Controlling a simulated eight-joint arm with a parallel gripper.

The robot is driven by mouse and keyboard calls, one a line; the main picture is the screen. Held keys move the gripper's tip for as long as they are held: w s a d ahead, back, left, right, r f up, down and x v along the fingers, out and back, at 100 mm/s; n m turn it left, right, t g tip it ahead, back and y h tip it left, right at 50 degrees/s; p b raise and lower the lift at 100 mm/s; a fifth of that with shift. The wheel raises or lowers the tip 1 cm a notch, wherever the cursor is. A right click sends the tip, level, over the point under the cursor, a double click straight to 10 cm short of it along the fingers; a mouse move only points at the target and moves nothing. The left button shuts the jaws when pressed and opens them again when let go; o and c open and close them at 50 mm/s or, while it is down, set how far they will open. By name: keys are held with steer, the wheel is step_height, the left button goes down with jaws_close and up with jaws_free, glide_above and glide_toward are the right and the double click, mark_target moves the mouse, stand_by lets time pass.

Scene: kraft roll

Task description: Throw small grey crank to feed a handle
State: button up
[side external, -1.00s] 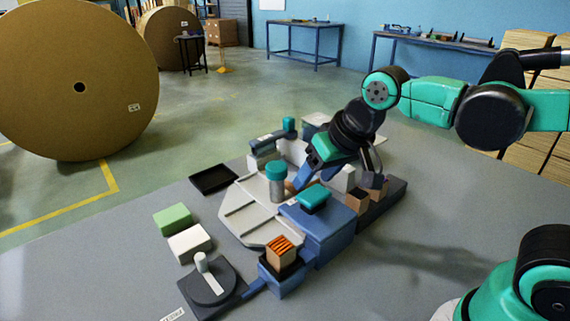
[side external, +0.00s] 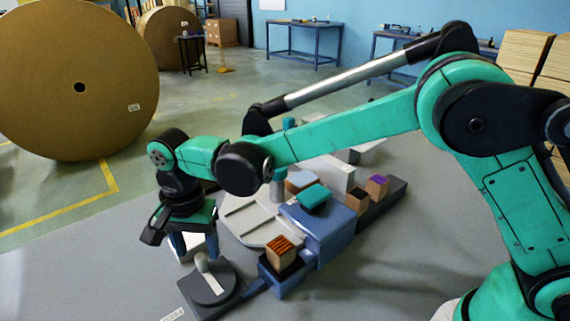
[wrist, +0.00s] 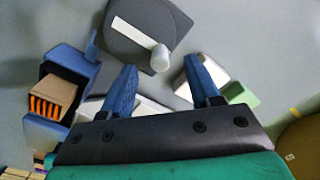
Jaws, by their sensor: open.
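The small crank is a dark grey disc (side external: 212,289) on a square grey base, with a pale bar across it and an upright light grey knob (side external: 201,263). In the wrist view the disc (wrist: 140,22) lies beyond my fingers and the knob (wrist: 160,58) appears between their tips. My gripper (side external: 197,250) is open and empty, pointing down above and just behind the knob. I cannot tell the height gap exactly. A wooden block with orange stripes (side external: 281,250) stands in a blue holder; it also shows in the wrist view (wrist: 50,97).
A blue housing with a teal top (side external: 312,197) and a pale round plate (side external: 250,222) stand right of my gripper. A white block (side external: 188,251) is partly hidden behind it. A green block (wrist: 241,94) lies nearby. Wooden blocks stand on a dark rail (side external: 385,203).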

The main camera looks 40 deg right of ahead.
mark_target(200, 256)
steer(key=shift+f, duration=1.55)
jaws_close()
